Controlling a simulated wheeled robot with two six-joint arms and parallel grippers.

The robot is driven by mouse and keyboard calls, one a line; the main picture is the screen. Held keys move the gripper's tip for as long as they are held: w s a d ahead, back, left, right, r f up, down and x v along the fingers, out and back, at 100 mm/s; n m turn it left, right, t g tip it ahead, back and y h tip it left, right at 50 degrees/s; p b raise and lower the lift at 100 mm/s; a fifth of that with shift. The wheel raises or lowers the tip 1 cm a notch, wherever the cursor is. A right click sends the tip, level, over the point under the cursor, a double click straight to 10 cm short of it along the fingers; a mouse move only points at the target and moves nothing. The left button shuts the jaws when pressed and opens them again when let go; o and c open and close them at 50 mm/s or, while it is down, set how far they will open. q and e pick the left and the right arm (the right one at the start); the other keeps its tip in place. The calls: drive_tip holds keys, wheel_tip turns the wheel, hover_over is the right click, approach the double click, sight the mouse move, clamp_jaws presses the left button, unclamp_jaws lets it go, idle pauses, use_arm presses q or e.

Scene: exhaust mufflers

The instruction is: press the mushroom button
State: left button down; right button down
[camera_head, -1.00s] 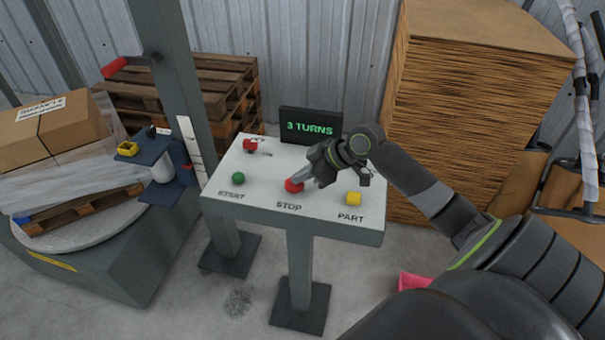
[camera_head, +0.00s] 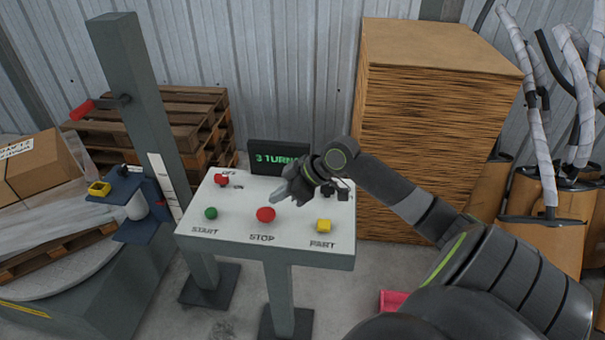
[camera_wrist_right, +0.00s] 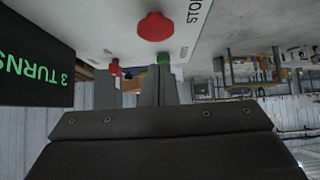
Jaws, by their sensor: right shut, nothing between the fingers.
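The red mushroom button (camera_head: 265,214) sits in the middle of the sloped white panel (camera_head: 200,221), above the label STOP. It also shows in the right wrist view (camera_wrist_right: 155,27), upside down at the top. My right gripper (camera_head: 275,198) is shut and empty. Its fingertips are just behind and above the button, apart from it as far as I can tell. In the right wrist view my fingers (camera_wrist_right: 134,85) point up toward the panel. My left gripper is not in view.
The panel also has a green START button (camera_head: 210,213), a yellow PART button (camera_head: 323,226) and a red switch (camera_head: 221,180). A black display (camera_head: 262,158) reads 3 TURNS behind it. A post (camera_head: 147,95) stands left and a tall stack (camera_head: 430,130) right.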

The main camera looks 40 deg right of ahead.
drive_tip(key=v, duration=0.7)
drive_tip(key=shift+r+b, duration=0.25)
drive_tip(key=shift+b, duration=0.15)
drive_tip(key=shift+s+d, duration=0.1)
idle(0.4)
